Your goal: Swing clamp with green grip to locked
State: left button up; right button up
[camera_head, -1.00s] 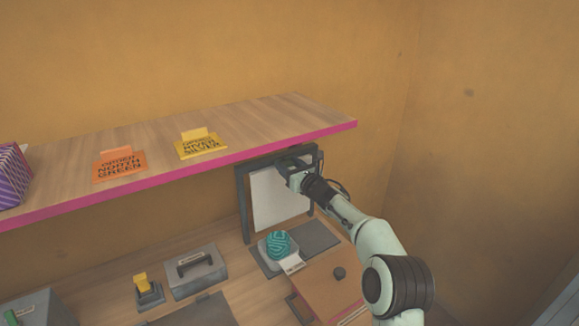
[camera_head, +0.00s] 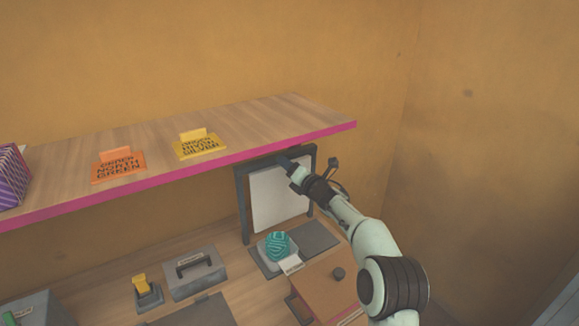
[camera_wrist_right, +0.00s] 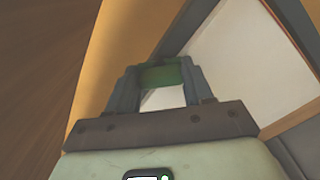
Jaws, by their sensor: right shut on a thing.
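My right gripper (camera_head: 285,160) is at the top bar of a dark upright frame with a white panel (camera_head: 270,205), just under the shelf's right part. In the right wrist view, the gripper (camera_wrist_right: 163,82) is shut on a dark green grip (camera_wrist_right: 163,75) between its two fingers. The rest of that clamp is hidden by the gripper in the head view, so I cannot tell its angle. My left gripper is not in view.
A wooden shelf (camera_head: 255,115) with a pink edge hangs close above the gripper. Below are a teal patterned object (camera_head: 278,244), a brown box (camera_head: 325,285), a grey box with a handle (camera_head: 193,280) and a yellow-topped lever (camera_head: 140,284).

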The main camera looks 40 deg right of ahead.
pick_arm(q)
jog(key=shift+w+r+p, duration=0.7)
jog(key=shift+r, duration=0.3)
pick_arm(e)
jog(key=shift+f+m, duration=0.15)
jog(key=shift+m, duration=4.15)
jog(key=o, duration=1)
jog(key=shift+o, duration=0.2)
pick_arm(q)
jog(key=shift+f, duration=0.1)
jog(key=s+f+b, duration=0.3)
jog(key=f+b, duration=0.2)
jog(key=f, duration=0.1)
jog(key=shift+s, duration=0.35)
pick_arm(e)
jog(key=s+a, duration=0.1)
jog(key=s, duration=1.2)
jog(key=shift+s+a, duration=0.15)
jog(key=shift+a, duration=0.05)
